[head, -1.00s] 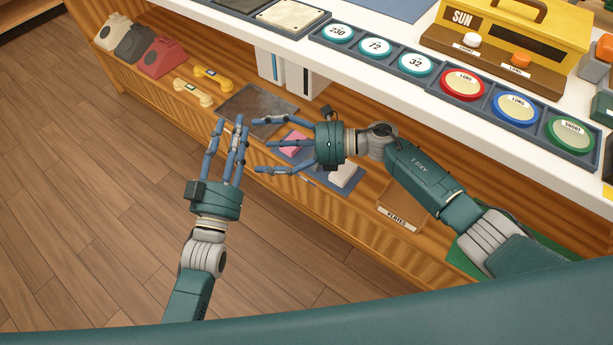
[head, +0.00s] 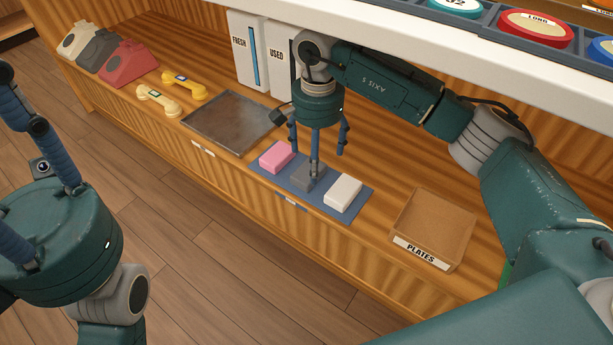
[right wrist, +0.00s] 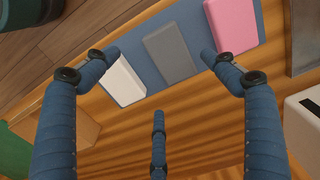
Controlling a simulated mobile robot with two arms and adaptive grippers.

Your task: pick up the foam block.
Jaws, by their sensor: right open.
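Three blocks lie side by side on a blue mat (head: 328,212) on the lower shelf: a pink block (head: 276,157), a grey block (head: 309,177) and a white block (head: 343,192). Their material cannot be told, so I cannot say which is the foam block. My right gripper (head: 316,158) points down, open and empty, with one finger in front of the grey block. In the right wrist view the pink (right wrist: 231,24), grey (right wrist: 170,54) and white (right wrist: 122,81) blocks lie beyond the spread fingers (right wrist: 157,75). My left gripper (head: 40,165) is large at the left edge, partly cut off.
A dark metal tray (head: 226,122) lies left of the mat and a box labelled PLATES (head: 436,225) to its right. FRESH (head: 246,50) and USED (head: 280,60) bins stand behind. The white counter (head: 430,25) overhangs the shelf. Phones and handsets (head: 158,101) are further left.

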